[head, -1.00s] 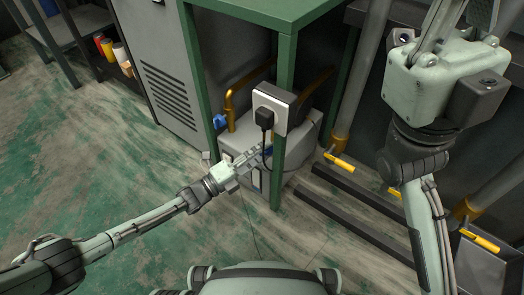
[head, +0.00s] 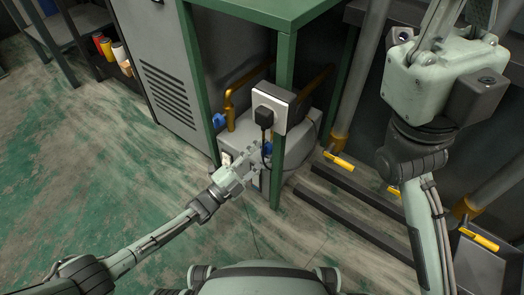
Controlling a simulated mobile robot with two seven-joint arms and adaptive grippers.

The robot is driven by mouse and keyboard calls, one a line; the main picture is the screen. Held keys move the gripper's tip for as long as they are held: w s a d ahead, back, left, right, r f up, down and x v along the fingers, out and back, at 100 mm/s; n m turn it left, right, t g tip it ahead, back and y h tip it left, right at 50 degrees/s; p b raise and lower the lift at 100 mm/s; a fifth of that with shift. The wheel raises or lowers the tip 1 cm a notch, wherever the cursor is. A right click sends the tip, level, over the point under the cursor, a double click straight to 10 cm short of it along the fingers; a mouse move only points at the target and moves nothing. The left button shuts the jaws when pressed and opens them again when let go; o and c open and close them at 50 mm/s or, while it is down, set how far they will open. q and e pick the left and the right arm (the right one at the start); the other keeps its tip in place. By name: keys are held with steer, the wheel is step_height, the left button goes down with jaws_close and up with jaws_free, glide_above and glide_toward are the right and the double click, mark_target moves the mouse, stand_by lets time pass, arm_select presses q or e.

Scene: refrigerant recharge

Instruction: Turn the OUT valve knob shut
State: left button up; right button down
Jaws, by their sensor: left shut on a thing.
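A blue valve knob (head: 267,148) sits on the right side of the pale grey unit (head: 308,128) under the green table, just below the socket box. A second blue knob (head: 219,120) stands at the left, beside a bent copper-coloured pipe. I cannot read an OUT label on either. My left gripper (head: 257,154) reaches in from the lower left, and its fingers are shut on the right-hand blue knob. The fingertips are small, and part of the grip is hard to make out. My right arm is folded at the right, with its gripper out of view.
A green table leg (head: 279,170) stands just right of the left gripper. A socket box (head: 272,107) with a black plug and hanging cable is above it. The floor at the left is clear.

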arm_select(q)
steer(key=shift+f, duration=0.15)
steer(key=o, duration=1.1)
steer(key=v, duration=1.2)
steer(key=shift+s+a, duration=0.1)
steer(key=shift+s, duration=0.05)
